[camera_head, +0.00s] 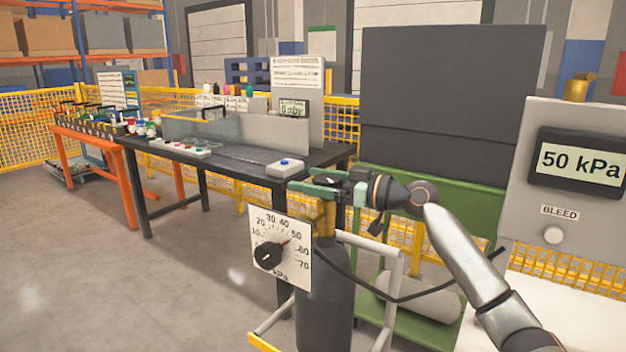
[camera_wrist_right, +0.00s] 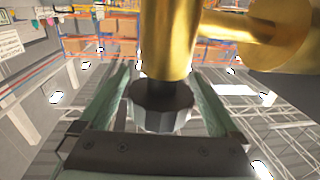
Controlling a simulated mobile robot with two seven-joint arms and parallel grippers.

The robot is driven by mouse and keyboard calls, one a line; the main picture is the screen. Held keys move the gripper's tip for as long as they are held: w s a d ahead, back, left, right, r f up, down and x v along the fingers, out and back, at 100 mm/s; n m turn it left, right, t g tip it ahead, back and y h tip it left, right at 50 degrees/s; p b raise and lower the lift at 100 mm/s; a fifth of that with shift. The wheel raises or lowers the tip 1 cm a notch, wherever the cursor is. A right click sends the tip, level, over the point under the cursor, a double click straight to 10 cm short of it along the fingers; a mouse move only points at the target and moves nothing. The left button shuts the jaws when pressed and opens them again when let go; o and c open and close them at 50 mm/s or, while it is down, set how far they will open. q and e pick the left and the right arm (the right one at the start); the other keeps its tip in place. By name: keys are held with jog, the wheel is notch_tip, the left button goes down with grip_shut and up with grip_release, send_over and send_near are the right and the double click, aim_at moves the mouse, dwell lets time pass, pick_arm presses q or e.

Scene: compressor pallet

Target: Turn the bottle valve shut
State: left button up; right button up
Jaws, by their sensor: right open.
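The gas bottle (camera_head: 325,300) is a dark grey cylinder standing upright, with a brass valve body (camera_head: 325,217) on top. My right gripper (camera_head: 318,186) comes in from the right at the height of the valve's top. In the right wrist view the dark faceted valve knob (camera_wrist_right: 160,106) sits between the two green fingers (camera_wrist_right: 158,100), below the brass body (camera_wrist_right: 167,40). The fingers are open, with a gap visible beside the knob. Whether either finger touches it is hard to tell. My left gripper is not in view.
A white kPa dial (camera_head: 280,240) with a black knob stands in front of the bottle. A grey panel reads 50 kPa (camera_head: 580,162), with a BLEED button (camera_head: 553,235). A white tube frame (camera_head: 393,285) and black hose flank the bottle. A dark workbench (camera_head: 235,168) stands behind left.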

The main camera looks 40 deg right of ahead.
jog(key=c, duration=1.4)
jog(key=shift+o, duration=0.2)
